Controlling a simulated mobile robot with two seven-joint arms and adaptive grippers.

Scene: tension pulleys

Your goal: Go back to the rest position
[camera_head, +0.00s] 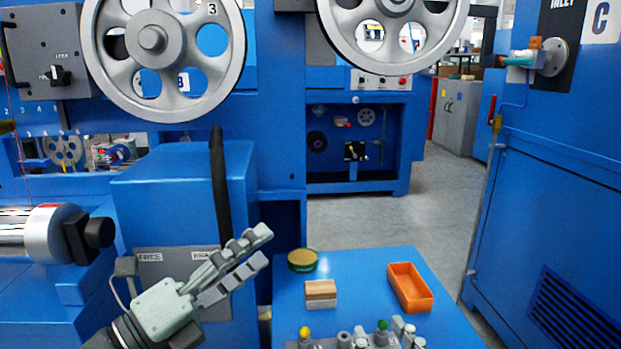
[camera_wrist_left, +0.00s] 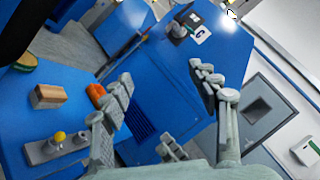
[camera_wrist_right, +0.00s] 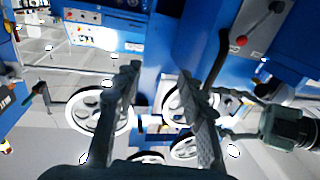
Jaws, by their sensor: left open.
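My left gripper (camera_head: 265,246) is open and empty in the head view, in front of a grey panel with FREE and BRAKE labels (camera_head: 178,256). Its fingers stand apart in the left wrist view (camera_wrist_left: 160,73), with nothing between them. A black lever (camera_head: 219,190) rises behind it, apart from the fingers as far as I can tell. My right gripper (camera_wrist_right: 160,74) shows two separated fingers in the right wrist view, with nothing held between them. In the head view, grey finger-like parts (camera_head: 402,330) show at the bottom edge, probably of the right gripper.
A blue table (camera_head: 350,268) holds a green round tin (camera_head: 303,261), a wooden-topped block (camera_head: 320,293), an orange tray (camera_head: 409,287) and a holder with yellow and green knobs (camera_head: 305,333). Spoked pulleys (camera_head: 162,60) hang above. A blue cabinet (camera_head: 565,190) stands at right.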

